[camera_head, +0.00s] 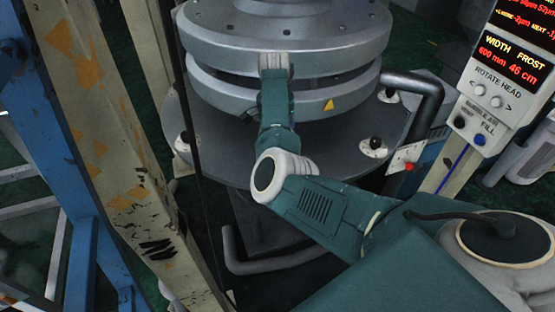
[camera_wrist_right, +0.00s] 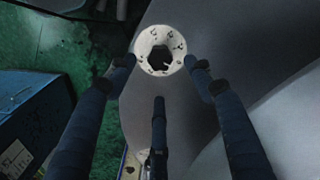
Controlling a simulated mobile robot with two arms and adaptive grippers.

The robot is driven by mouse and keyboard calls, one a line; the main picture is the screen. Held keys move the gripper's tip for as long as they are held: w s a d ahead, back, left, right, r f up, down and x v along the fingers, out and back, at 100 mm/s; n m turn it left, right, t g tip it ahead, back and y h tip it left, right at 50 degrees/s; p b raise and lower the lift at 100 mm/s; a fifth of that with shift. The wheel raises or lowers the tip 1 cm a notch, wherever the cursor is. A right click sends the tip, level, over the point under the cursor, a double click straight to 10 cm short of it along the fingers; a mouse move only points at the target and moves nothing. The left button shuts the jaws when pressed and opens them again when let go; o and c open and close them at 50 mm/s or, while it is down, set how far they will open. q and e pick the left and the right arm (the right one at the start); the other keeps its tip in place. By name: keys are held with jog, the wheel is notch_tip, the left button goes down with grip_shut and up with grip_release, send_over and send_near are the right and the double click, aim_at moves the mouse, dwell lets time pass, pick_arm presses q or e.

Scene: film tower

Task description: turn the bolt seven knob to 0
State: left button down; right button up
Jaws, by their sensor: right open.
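In the right wrist view a round white dial plate (camera_wrist_right: 165,38) with small dark marks lies on a grey surface. A dark knob (camera_wrist_right: 160,57) sits at its centre. I cannot read the marks or the knob's setting. My right gripper (camera_wrist_right: 162,75) is open, with its dark fingers spread to the left, right and below the plate; contact cannot be told. In the head view my right arm reaches the tower's ring, and its gripper is hidden there. Similar black knobs on white plates show on the lower flange, at the right (camera_head: 375,144) and left (camera_head: 185,138). My left gripper is not in view.
Stacked grey metal rings (camera_head: 290,35) stand above the wide dark flange (camera_head: 330,150). A beige post (camera_head: 110,150) and blue frame stand left. A bent dark pipe (camera_head: 428,95) and a control panel (camera_head: 508,85) stand right. A blue box (camera_wrist_right: 30,125) is left in the wrist view.

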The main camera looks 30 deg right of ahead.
notch_tip(320, 180, up, 4)
jog(key=shift+f, duration=0.1)
dwell(0.5)
